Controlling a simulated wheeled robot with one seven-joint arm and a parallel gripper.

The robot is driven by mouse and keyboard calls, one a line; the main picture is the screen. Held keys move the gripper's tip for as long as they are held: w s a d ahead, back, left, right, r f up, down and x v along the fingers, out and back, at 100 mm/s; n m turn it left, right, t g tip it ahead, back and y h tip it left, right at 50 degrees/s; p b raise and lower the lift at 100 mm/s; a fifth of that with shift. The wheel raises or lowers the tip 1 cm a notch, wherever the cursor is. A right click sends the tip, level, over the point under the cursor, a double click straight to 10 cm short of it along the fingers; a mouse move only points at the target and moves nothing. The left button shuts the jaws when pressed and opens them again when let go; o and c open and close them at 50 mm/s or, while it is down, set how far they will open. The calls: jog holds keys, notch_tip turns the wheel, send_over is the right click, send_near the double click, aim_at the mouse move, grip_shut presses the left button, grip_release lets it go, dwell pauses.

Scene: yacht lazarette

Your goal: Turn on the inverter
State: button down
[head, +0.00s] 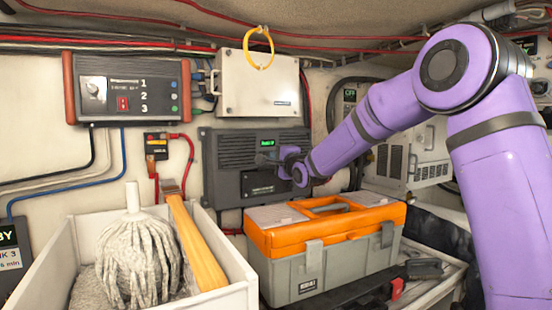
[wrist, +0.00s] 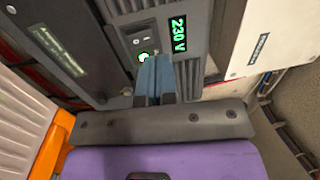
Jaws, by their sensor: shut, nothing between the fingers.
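The inverter is a dark grey finned box (head: 229,152) on the wall behind the toolbox. My gripper (head: 263,159) is shut and empty in front of the inverter's panel. In the wrist view my gripper's blue-grey fingertips (wrist: 154,62) are right at the glowing button; I cannot tell whether they touch it.
An orange and grey toolbox (head: 283,279) stands below the inverter, under my forearm. A white bin (head: 240,282) with a mop (head: 140,262) and wooden-handled brush is at left. A charger with a red switch (head: 123,104) and a white box (head: 258,84) hang above.

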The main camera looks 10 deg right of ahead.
jog(key=s+d+r, duration=0.1)
jog(key=s+d, duration=0.1)
jog(key=s, duration=0.6)
jog(key=shift+d, duration=0.2)
jog(key=shift+r, duration=0.1)
jog(key=s+d+f+n+g+h, duration=0.1)
jog(key=s+d+f+n+g, duration=0.1)
jog(key=s, duration=1.3)
jog(key=s+d+f+n+g+h, duration=0.2)
jog(key=s+f+n+g, duration=0.2)
jog(key=s, duration=1.1)
jog(key=s+d+f+n+g+h, duration=0.2)
jog(key=s+f+n+g, duration=0.2)
jog(key=s, duration=1.1)
jog(key=n+g, duration=0.3)
jog(key=n, duration=0.2)
